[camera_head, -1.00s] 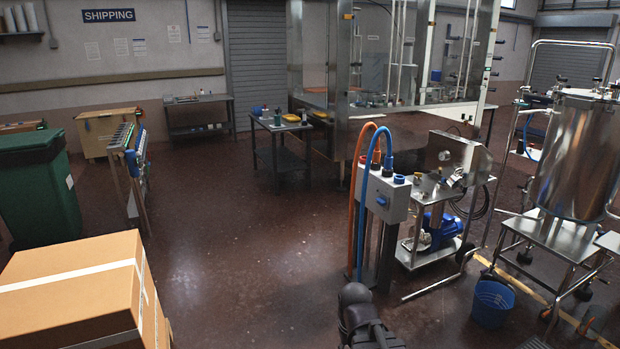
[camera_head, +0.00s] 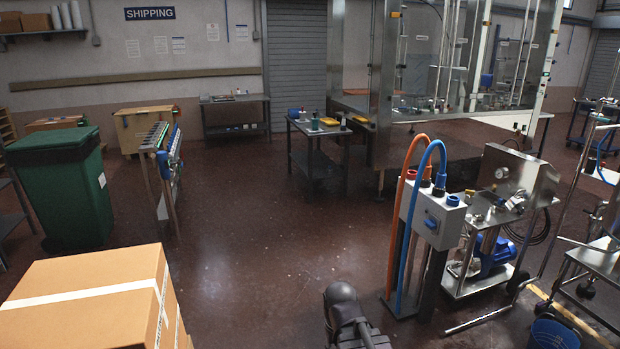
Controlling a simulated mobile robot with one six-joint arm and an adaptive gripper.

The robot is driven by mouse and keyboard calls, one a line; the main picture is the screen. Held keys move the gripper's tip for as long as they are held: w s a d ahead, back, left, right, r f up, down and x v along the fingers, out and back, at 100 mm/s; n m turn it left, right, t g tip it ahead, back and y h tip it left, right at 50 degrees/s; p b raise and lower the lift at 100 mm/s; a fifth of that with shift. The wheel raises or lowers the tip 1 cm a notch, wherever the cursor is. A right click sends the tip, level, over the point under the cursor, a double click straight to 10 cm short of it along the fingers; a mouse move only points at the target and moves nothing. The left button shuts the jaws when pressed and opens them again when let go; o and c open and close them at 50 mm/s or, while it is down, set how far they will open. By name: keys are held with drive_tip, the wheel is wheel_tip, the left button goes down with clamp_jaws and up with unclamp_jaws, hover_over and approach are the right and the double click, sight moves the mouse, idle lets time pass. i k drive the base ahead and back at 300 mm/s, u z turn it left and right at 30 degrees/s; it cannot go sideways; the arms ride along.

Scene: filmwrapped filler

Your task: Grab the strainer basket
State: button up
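I cannot make out a strainer basket in this view. Small items lie on the dark table (camera_head: 316,133) near the glass-walled machine and on the steel pump cart (camera_head: 487,213), but they are too small to identify. A black part of my own arm shows at the bottom centre, over the floor. My gripper's fingers do not show, and I see nothing held.
A narrow rack (camera_head: 165,165) stands beyond. A hose post (camera_head: 432,218) and a blue bucket (camera_head: 553,335) are at right. The middle floor (camera_head: 270,240) is clear.

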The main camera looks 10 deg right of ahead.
sight(500, 203)
drive_tip(key=u, duration=0.2)
drive_tip(key=i, duration=3.8)
drive_tip(key=z, duration=0.35)
drive_tip(key=i, duration=0.8)
drive_tip(key=z, duration=0.75)
drive_tip(key=i, duration=0.55)
drive_tip(key=z, duration=0.8)
drive_tip(key=i, duration=0.45)
drive_tip(key=z, duration=0.2)
